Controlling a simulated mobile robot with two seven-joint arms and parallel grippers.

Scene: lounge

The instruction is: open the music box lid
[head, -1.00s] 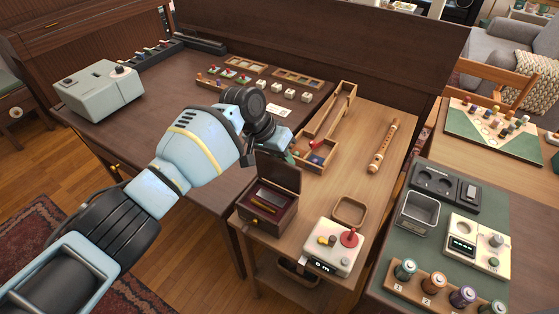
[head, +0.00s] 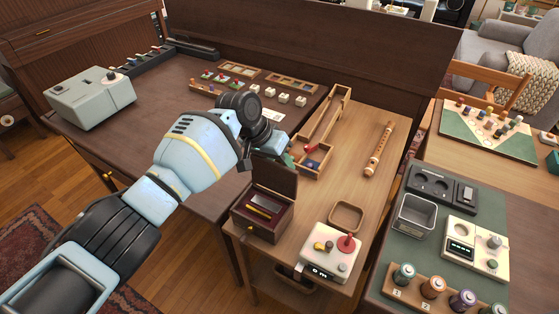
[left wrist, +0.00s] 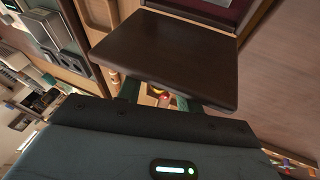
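The music box (head: 262,221) is a dark brown wooden box on the near left part of the light wooden table. Its lid (head: 274,181) stands up, raised at the back, and the reddish interior with a gold-coloured bar shows. My left gripper (head: 284,150) is just above and behind the lid's top edge in the head view, its fingertips partly hidden. In the left wrist view the lid (left wrist: 165,60) is a large brown panel across the fingers. The left gripper's fingers (left wrist: 160,97) are apart, with their tips hidden behind the lid. I cannot tell whether they touch it. My right gripper is not in view.
A white device with a red knob (head: 330,252) and a small wooden tray (head: 347,215) stand right of the box. A long wooden tray (head: 313,161) and a flute (head: 380,148) lie behind. A dark desk (head: 170,130) adjoins on the left.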

